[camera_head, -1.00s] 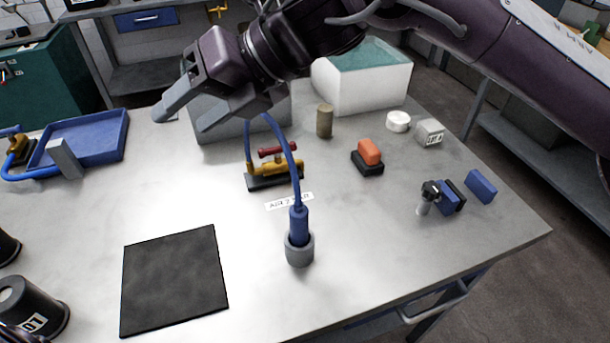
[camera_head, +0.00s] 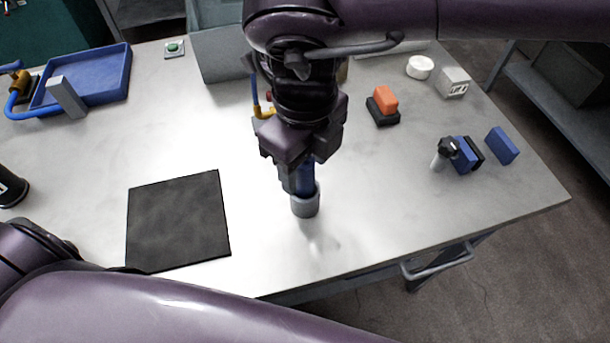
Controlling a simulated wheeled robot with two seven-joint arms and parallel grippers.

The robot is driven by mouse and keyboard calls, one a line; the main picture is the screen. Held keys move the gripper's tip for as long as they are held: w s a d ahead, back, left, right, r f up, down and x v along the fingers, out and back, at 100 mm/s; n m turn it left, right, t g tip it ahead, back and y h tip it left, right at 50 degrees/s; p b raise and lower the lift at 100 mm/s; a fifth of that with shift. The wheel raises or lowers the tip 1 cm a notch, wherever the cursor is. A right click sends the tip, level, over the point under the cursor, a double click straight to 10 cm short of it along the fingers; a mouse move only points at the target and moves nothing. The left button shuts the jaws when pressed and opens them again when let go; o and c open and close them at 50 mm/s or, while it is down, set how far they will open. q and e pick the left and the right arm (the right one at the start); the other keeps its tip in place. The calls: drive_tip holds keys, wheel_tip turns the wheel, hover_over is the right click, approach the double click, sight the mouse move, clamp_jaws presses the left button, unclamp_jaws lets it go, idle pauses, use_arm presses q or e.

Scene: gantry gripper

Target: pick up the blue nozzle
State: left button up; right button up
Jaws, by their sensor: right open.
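The blue nozzle (camera_head: 307,178) stands upright in a round grey holder (camera_head: 305,207) near the middle of the table. My right gripper (camera_head: 298,184) points down over it from above, with its fingers at the nozzle just above the holder. The jaws are open, and one finger shows on the nozzle's left side. The other finger is hard to make out. The gripper and wrist hide the nozzle's top and most of its hose. My left arm crosses the lower left of the view, but its gripper does not show.
A black mat (camera_head: 178,221) lies left of the holder. A blue tray (camera_head: 92,76) is at the back left. An orange block on a black base (camera_head: 384,104), a black-knobbed piece (camera_head: 445,153) and a blue block (camera_head: 502,146) are to the right. The table's front edge is close.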

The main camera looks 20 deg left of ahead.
drive_tip(key=shift+f, duration=1.1)
drive_tip(key=c, duration=1)
drive_tip(key=shift+c, duration=0.3)
drive_tip(key=shift+r, duration=0.2)
